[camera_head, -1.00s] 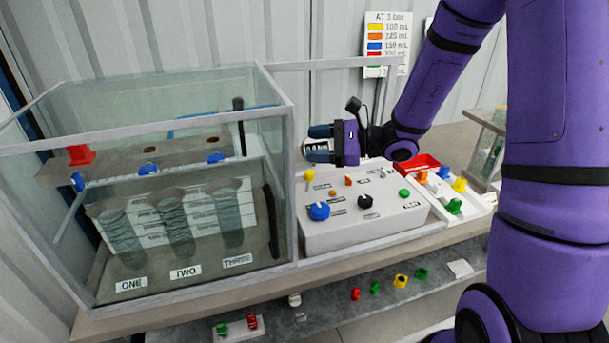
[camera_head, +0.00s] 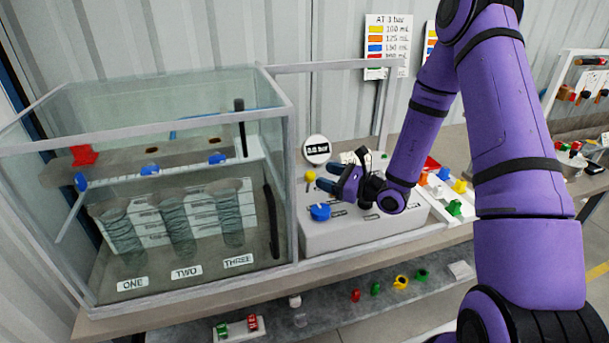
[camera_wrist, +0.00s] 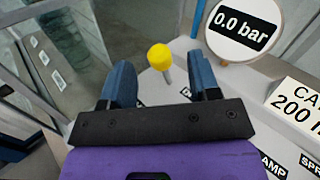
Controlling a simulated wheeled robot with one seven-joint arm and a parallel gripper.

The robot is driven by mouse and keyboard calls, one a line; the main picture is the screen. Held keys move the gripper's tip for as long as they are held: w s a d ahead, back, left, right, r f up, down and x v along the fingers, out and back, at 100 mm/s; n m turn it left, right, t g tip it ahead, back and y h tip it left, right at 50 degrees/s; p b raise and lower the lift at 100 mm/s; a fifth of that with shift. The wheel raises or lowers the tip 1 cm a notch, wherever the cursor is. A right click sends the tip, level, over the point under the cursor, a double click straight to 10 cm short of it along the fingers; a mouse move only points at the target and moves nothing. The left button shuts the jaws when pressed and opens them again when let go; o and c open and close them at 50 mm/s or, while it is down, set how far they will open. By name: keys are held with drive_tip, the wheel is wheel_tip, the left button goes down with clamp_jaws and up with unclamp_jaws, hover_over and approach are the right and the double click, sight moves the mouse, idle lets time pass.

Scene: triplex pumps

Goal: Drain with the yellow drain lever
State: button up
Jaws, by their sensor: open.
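The yellow drain lever (camera_head: 310,175) stands up from the left back of the white control box (camera_head: 330,240). In the wrist view its yellow knob (camera_wrist: 160,57) on a pale stem sits ahead of my gripper, between the lines of the two fingers. My gripper (camera_head: 325,178) is open, with its blue fingertips (camera_wrist: 163,80) apart and nothing between them. The fingers point at the lever from the right and stop just short of it. A label by the lever's base is partly hidden by the left finger. The gauge (camera_wrist: 243,22) beside it reads 0.0 bar.
The glass tank (camera_head: 150,180) with cylinders marked ONE, TWO and THREE stands close left of the lever. A blue knob (camera_head: 320,212) is just below my fingers. A tray with coloured nozzles (camera_head: 445,190) lies right of the box.

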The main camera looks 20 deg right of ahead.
sight(308, 182)
drive_tip(key=shift+w+a+f, duration=0.15)
drive_tip(key=shift+f, duration=0.4)
drive_tip(key=shift+w+a+f, duration=0.1)
drive_tip(key=shift+a+f, duration=0.05)
drive_tip(key=shift+f, duration=0.35)
drive_tip(key=x, duration=0.6)
drive_tip(key=shift+w+a, duration=0.2)
drive_tip(key=shift+w, duration=0.1)
drive_tip(key=shift+c, duration=0.2)
